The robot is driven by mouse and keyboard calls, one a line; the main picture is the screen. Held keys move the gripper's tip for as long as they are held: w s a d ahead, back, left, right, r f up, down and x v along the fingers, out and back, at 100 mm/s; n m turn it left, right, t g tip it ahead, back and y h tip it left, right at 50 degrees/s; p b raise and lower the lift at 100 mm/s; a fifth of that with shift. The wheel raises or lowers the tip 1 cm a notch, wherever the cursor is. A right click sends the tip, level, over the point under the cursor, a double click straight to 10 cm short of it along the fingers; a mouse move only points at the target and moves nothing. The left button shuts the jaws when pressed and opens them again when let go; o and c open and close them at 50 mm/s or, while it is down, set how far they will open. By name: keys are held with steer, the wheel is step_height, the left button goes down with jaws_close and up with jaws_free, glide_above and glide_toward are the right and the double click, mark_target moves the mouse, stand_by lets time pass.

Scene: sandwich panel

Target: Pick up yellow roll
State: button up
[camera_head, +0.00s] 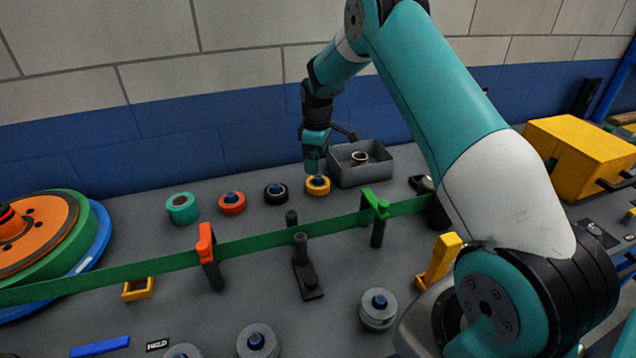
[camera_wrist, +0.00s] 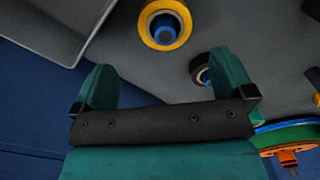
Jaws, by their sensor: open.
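The yellow roll (camera_head: 317,186) lies on the grey table near the back, with a blue core in its middle. In the wrist view the yellow roll (camera_wrist: 165,24) is at the top, ahead of the fingertips and between their lines. My gripper (camera_head: 313,168) points down just above the roll in the head view. In the wrist view my gripper (camera_wrist: 165,80) shows two teal fingers spread apart with nothing between them. The roll appears apart from the fingers; the exact height gap is hard to tell.
A black roll (camera_head: 276,194), a red-orange roll (camera_head: 232,203) and a teal roll (camera_head: 183,208) stand in a row to the left. A grey bin (camera_head: 379,176) is close on the right. A green strap (camera_head: 275,240) on posts runs in front.

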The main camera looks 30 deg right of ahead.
mark_target(318, 182)
step_height(318, 182, down, 3)
steer(key=shift+r, duration=0.1)
steer(key=f+p, duration=0.1)
steer(key=f, duration=0.1)
steer(key=s+f+p, duration=0.1)
steer(key=f, duration=0.1)
steer(key=shift+a+f, duration=0.15)
steer(key=shift+w+f, duration=0.1)
steer(key=shift+f, duration=0.45)
steer(key=c, duration=1)
